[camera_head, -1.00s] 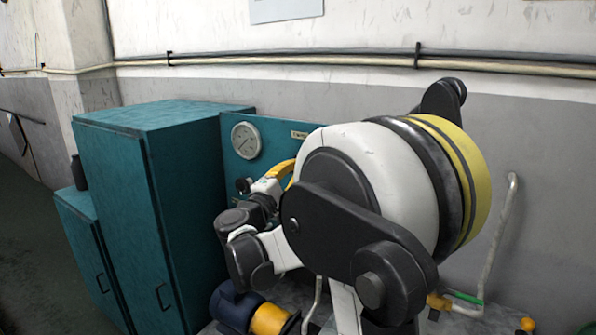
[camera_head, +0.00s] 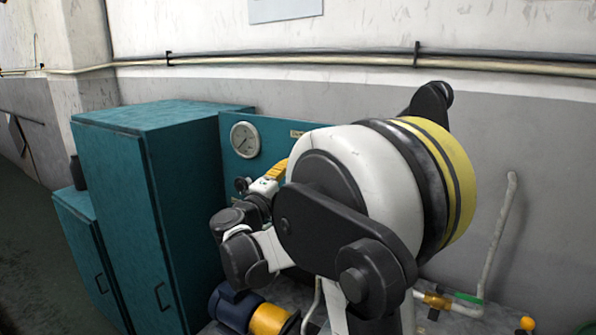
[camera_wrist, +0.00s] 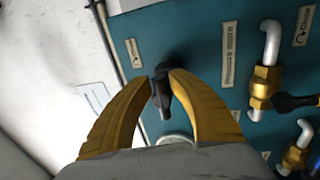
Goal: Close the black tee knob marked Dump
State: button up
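A black tee knob (camera_wrist: 161,92) sticks out from the teal panel (camera_wrist: 196,40) in the wrist view. My gripper (camera_wrist: 161,77) has two curved yellow fingers, one on each side of the knob. I cannot read the labels on the panel. In the head view, my gripper (camera_head: 274,174) is in front of the panel (camera_head: 285,133), largely hidden by my arm, and I cannot make out its grip there.
A round gauge (camera_head: 245,140) sits on the panel above and left of my gripper. A teal cabinet (camera_head: 150,200) stands close on the left. In the wrist view, brass-fitted pipes (camera_wrist: 265,80) and a black lever (camera_wrist: 296,102) lie right of the knob.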

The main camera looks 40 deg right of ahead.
jog(key=o, duration=0.4)
jog(key=shift+w, duration=0.15)
jog(key=shift+c, duration=0.2)
jog(key=v, duration=1.2)
